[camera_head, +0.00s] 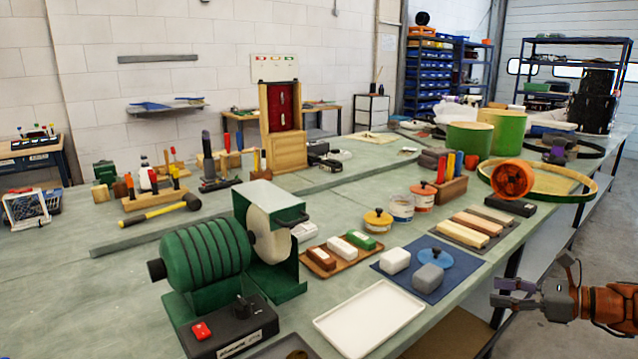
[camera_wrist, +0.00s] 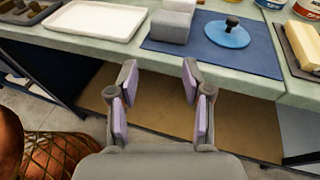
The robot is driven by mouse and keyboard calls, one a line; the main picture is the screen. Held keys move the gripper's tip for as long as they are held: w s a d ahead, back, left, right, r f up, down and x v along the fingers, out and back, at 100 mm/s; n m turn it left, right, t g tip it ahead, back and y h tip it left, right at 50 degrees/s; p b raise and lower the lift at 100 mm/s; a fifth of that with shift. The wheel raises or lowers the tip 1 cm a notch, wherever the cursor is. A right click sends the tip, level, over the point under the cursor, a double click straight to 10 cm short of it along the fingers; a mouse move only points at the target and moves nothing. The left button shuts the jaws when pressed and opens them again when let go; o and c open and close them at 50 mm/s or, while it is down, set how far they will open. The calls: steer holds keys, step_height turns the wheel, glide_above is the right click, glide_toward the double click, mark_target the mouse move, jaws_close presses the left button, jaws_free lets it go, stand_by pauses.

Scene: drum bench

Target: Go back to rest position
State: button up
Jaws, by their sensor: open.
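My gripper (camera_head: 516,294) is at the lower right in the head view, out past the front edge of the bench. In the wrist view my gripper (camera_wrist: 158,82) has its two fingers spread apart, with nothing between them. The fingers point toward the bench edge, below the blue mat (camera_wrist: 262,70). The gripper touches nothing that I can see.
The green bench (camera_head: 340,262) fills the middle of the head view. Near its edge are a white tray (camera_head: 370,318), grey blocks (camera_head: 429,277) on a blue mat (camera_head: 448,290) and wooden bars (camera_head: 477,221). A green grinder (camera_head: 205,255) stands at left. Grey floor (camera_head: 590,255) is open at right.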

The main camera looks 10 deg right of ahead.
steer(key=s+a+n+g, duration=0.2)
steer(key=a+n+g, duration=0.4)
steer(key=a, duration=1)
steer(key=s+a+f+n+g+h, duration=0.1)
steer(key=s+a+n+g, duration=0.1)
steer(key=s+a+n, duration=0.3)
steer(key=s+a+n+g+h, duration=0.1)
steer(key=s+a+n+g, duration=0.15)
steer(key=a, duration=0.55)
steer(key=s+a+f+n+g+h, duration=0.1)
steer(key=s+a+f+n+h, duration=0.15)
steer(key=s, duration=0.25)
steer(key=s+a+f+n+g+h, duration=0.1)
steer(key=s+n+h, duration=0.15)
steer(key=s, duration=0.35)
steer(key=s+d+f+n+h, duration=0.3)
steer(key=s+d+n+h, duration=0.15)
steer(key=s+n, duration=0.4)
step_height(320, 180, up, 16)
steer(key=m+p, duration=0.1)
steer(key=p, duration=1.4)
steer(key=shift+s+d, duration=0.15)
steer(key=shift+s, duration=0.2)
